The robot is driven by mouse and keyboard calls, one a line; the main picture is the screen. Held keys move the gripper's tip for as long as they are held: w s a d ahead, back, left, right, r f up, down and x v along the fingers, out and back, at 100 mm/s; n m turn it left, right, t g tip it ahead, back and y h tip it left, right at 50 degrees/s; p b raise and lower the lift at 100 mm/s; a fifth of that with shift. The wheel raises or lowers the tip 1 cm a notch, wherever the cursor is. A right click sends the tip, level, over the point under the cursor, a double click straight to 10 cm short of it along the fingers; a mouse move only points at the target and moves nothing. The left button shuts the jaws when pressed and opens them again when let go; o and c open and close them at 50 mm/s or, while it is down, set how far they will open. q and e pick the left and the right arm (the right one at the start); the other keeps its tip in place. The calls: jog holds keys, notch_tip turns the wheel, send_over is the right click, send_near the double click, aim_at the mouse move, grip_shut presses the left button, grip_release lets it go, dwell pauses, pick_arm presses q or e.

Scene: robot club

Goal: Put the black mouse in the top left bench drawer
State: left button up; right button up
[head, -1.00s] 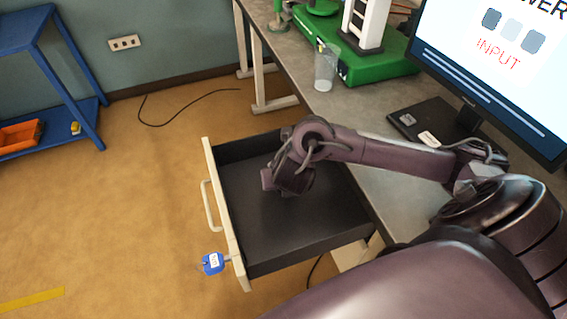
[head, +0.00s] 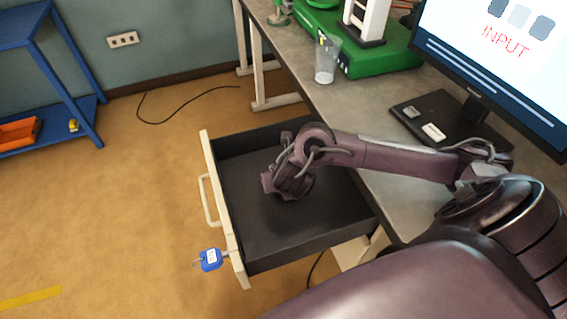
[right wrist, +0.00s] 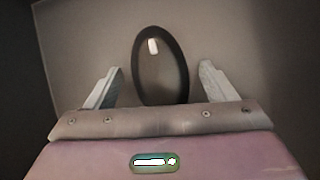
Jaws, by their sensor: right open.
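The black mouse (right wrist: 148,88) is a dark oval with a pale scroll wheel. In the right wrist view it lies between the spread fingers of my right gripper (right wrist: 160,72), with gaps on both sides. The pale surface around it looks like the floor of the drawer. In the head view my right gripper (head: 280,187) hangs over the inside of the pulled-out bench drawer (head: 270,238) and hides the mouse. My left gripper is out of view.
The grey bench top (head: 385,88) holds a green machine (head: 375,60), a clear cup (head: 326,62) and a monitor (head: 500,75) on a black base. A blue shelf (head: 75,110) stands at left.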

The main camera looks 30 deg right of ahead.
jog(key=p+v, duration=1)
jog(key=v, duration=0.2)
dwell(0.4)
